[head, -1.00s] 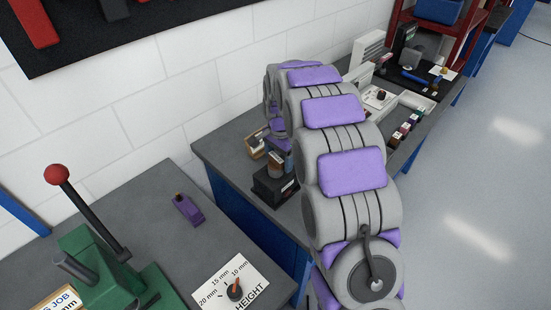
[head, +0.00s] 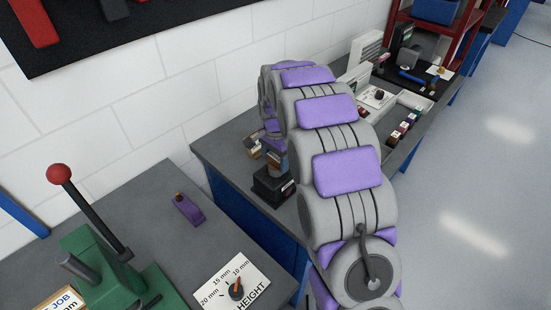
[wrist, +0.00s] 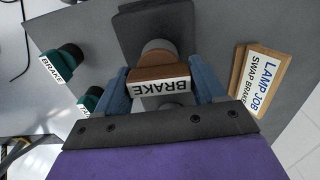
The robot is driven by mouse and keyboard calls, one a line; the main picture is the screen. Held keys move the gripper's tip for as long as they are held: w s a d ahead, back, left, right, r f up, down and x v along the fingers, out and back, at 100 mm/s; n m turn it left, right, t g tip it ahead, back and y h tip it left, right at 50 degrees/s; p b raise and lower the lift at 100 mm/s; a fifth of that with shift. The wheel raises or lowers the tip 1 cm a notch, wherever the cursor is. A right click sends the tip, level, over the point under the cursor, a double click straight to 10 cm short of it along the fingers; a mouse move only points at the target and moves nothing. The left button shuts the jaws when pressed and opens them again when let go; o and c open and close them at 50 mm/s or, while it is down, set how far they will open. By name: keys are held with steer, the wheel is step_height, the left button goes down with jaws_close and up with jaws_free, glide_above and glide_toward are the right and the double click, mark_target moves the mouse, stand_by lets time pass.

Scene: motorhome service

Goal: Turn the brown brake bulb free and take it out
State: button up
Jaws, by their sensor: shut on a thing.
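The brown brake bulb (wrist: 160,73), with a white BRAKE label, sits between the two blue fingers of my gripper (wrist: 163,86) in the wrist view. My gripper is shut on it. A grey round part shows just beyond the brown body, in front of the dark lamp holder (wrist: 150,18). I cannot tell whether the bulb is still seated. In the head view the black holder (head: 270,187) stands on the bench, with the brown bulb (head: 277,161) right above it. My arm hides much of that spot.
A LAMP JOB sign (wrist: 260,82) stands right. A green lever press (head: 95,265) is on the near bench. A tray of small parts (head: 410,125) lies beyond my arm.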

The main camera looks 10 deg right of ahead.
steer(key=n+p, duration=0.1)
steer(key=n, duration=0.2)
steer(key=shift+r+n+p, duration=0.15)
steer(key=shift+n+p, duration=0.15)
steer(key=shift+p, duration=0.05)
steer(key=shift+c, duration=0.3)
steer(key=n+p, duration=0.1)
steer(key=n, duration=0.2)
steer(key=shift+n, duration=0.4)
steer(key=shift+n+p, duration=0.3)
steer(key=shift+n, duration=0.2)
steer(key=n+p, duration=0.1)
steer(key=n, duration=0.4)
steer(key=shift+n+p, duration=0.3)
steer(key=shift+p, duration=0.1)
